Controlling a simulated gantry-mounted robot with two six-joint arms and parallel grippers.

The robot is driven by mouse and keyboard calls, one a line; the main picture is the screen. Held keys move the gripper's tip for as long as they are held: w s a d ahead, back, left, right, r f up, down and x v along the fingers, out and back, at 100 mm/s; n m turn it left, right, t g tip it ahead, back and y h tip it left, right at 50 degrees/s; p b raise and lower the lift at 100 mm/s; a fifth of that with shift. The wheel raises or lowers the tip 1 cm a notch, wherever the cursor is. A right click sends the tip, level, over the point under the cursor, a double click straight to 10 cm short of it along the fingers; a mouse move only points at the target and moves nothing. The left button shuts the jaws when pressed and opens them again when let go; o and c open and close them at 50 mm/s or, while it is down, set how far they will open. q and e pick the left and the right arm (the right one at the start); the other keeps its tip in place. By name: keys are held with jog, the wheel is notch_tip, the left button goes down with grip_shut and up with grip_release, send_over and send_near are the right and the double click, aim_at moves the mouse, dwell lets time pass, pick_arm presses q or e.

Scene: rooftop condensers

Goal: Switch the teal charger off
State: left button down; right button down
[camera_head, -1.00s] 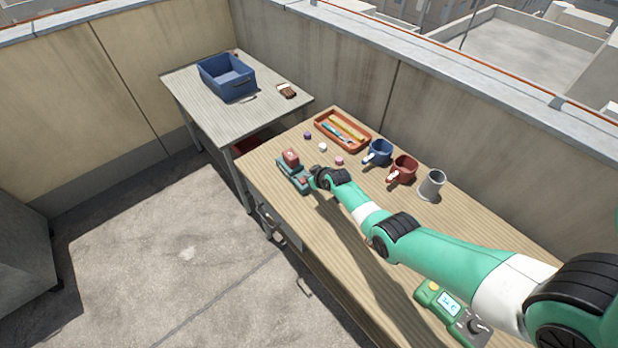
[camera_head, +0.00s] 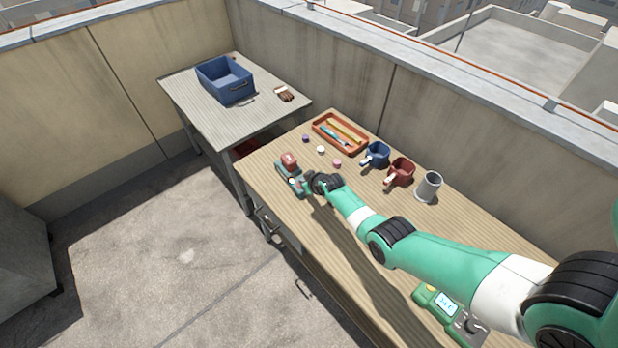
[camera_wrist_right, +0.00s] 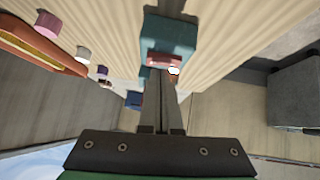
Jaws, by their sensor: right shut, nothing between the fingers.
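The teal charger (camera_head: 283,170) sits near the far left end of the long wooden table, with a red block (camera_head: 290,160) on it. A small pale spot (camera_head: 292,181) shows on its near part. My right gripper (camera_head: 302,188) is shut and empty, with its fingertips at the charger's near end; I cannot tell whether they touch it. In the right wrist view the shut fingers (camera_wrist_right: 160,82) point at the charger (camera_wrist_right: 170,32), beside a small white round part (camera_wrist_right: 174,71). The fingers hide part of the charger there. My left gripper is not in view.
An orange tray (camera_head: 318,130), a blue mug (camera_head: 378,155), a red mug (camera_head: 401,172) and a grey cup (camera_head: 428,187) stand along the back. Several small caps lie near the charger. A green meter (camera_head: 437,300) is near the front. A blue bin (camera_head: 228,92) is on the side table.

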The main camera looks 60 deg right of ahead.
notch_tip(320, 180, up, 5)
jog(key=p, duration=0.3)
jog(key=shift+w+a+f, duration=0.1)
jog(key=shift+w, duration=0.05)
jog(key=p+v, duration=0.6)
jog(key=v, duration=0.3)
jog(key=shift+s+a+f, duration=0.2)
jog(key=shift+s+f, duration=0.2)
